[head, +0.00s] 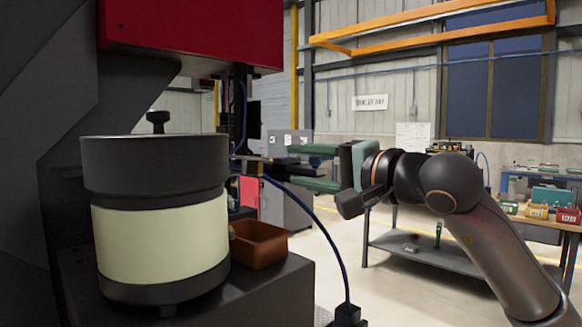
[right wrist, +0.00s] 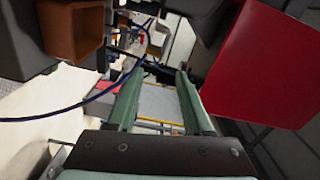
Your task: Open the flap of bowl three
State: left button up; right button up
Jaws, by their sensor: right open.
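A bowl feeder (head: 160,235) with a dark upper bowl and a cream band stands close on the left in the head view. No number shows on it, so I cannot tell whether it is bowl three. I cannot make out a flap clearly. A small dark bar (head: 248,160) juts out right of the bowl's rim. My right gripper (head: 289,166) has green fingers and is open, apart from the bowl and to its right. In the right wrist view my right gripper (right wrist: 160,70) shows nothing held between its fingers. My left gripper is not in view.
A brown open bin (head: 258,243) sits beside the bowl on a dark base; it also shows in the right wrist view (right wrist: 72,30). A red housing (head: 190,35) hangs above. A blue cable (head: 318,225) curves below my gripper. A grey bench (head: 425,255) stands behind my right arm.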

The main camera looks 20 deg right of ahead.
aim_at(261, 170)
jog(key=m, duration=0.6)
jog(key=shift+s+a+f+p, duration=0.15)
jog(key=shift+s+a+p, duration=0.15)
jog(key=shift+s+p, duration=0.1)
jog(key=shift+c, duration=0.2)
jog(key=w+a+m+p, duration=0.1)
jog(key=w+m, duration=0.2)
jog(key=m, duration=0.2)
jog(key=w+a+m+p, duration=0.1)
jog(key=w+m, duration=0.2)
jog(key=m, duration=0.2)
jog(key=w+f+m+p, duration=0.1)
jog(key=w+m+p, duration=0.1)
jog(key=m, duration=0.3)
jog(key=shift+x, duration=0.9)
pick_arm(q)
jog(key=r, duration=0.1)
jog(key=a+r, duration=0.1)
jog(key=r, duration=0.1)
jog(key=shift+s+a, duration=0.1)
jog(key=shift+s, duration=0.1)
pick_arm(e)
jog(key=shift+w+a+f, duration=0.15)
jog(key=shift+w+a, duration=0.1)
jog(key=shift+w, duration=0.1)
grip_shut()
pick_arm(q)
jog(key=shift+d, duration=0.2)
